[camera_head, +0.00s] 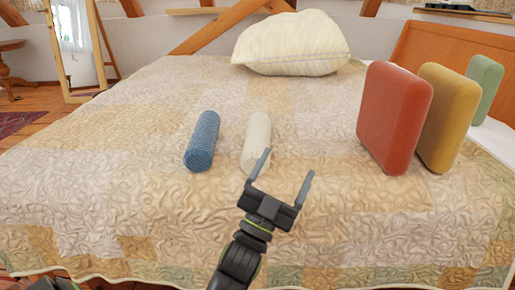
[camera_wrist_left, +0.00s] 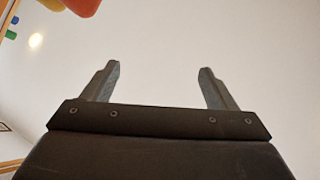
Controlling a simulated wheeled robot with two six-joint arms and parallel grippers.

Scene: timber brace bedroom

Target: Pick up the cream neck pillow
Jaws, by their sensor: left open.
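The cream neck pillow (camera_head: 257,136) is a small roll lying on the quilted bed, pointing away from me. My left gripper (camera_head: 287,163) is open and empty. In the head view its left finger overlaps the near right end of the cream roll. I cannot tell whether they touch; the roll is not between the fingers. In the left wrist view the open fingers (camera_wrist_left: 160,69) show against the pale ceiling, and the cream roll is out of sight. My right gripper is not in view.
A blue ribbed roll (camera_head: 202,141) lies left of the cream one. A large cream pillow (camera_head: 290,44) lies at the back. Red (camera_head: 394,118), yellow (camera_head: 449,115) and green (camera_head: 485,88) upright cushions stand at the right. The quilt (camera_head: 95,170) is clear at the left.

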